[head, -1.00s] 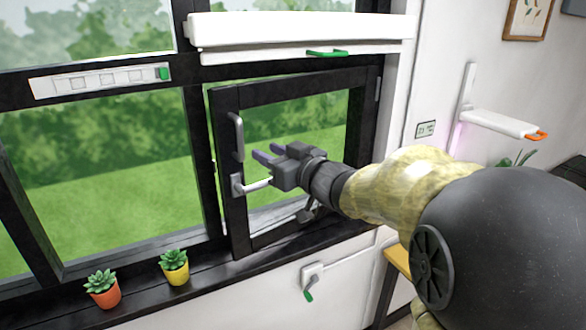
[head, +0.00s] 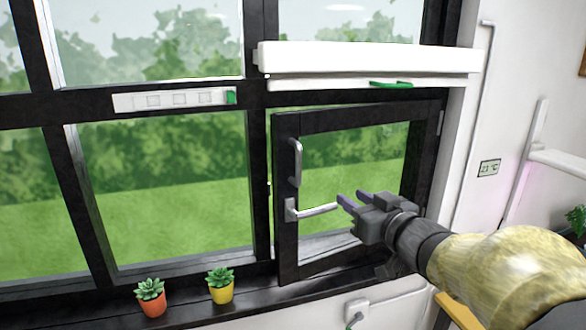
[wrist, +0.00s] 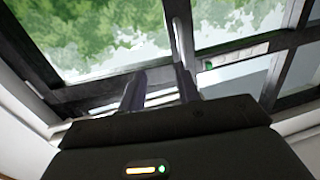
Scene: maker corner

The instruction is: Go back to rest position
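My gripper (head: 351,198), with two purple-grey fingers, is in front of the small black-framed window sash (head: 287,240) in the head view. Its fingers are apart with nothing between them. The silver lever handle (head: 318,210) lies level on the left side of the sash, its free end close to my fingertips in the picture; I cannot tell whether they touch. A vertical grip (head: 295,163) is above the lever. The sash seems to stand slightly ajar into the room. In the wrist view my open fingers (wrist: 160,85) point up at window frame bars and greenery.
A white blind box (head: 370,60) with a green pull is above the sash. Orange (head: 151,303) and yellow (head: 221,290) plant pots stand on the sill.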

